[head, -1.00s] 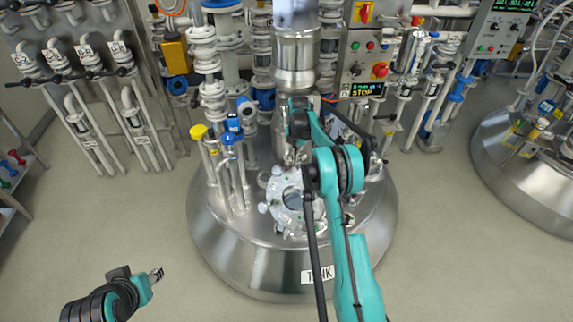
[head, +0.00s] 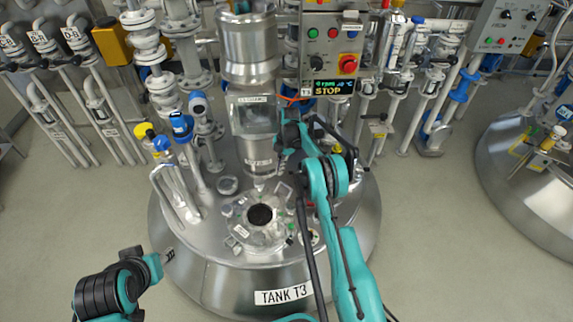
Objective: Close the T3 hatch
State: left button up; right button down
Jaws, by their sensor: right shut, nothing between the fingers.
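Tank T3 is the steel vessel in the middle, with its label (head: 284,294) on the front. On its top is the round hatch (head: 250,239), a pale ring with clamps around it and a dark round centre (head: 260,214). I cannot tell whether the dark centre is a window or an opening. My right gripper (head: 284,167) is shut and empty, just above and behind the hatch; its tips are hard to make out against the metal. My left gripper (head: 168,256) is off the tank's front left edge, away from the hatch; its finger gap is too small to judge.
A thick steel column (head: 249,55) rises behind the hatch. Valve pipes with a blue cap (head: 181,124) stand on the tank's left. A control panel (head: 330,55) showing STOP is behind. Another tank (head: 525,150) stands at right. Floor (head: 430,250) between the tanks is clear.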

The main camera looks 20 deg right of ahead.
jog(key=shift+w+d+f, duration=0.15)
jog(key=shift+d+f, duration=0.05)
jog(key=shift+f, duration=0.3)
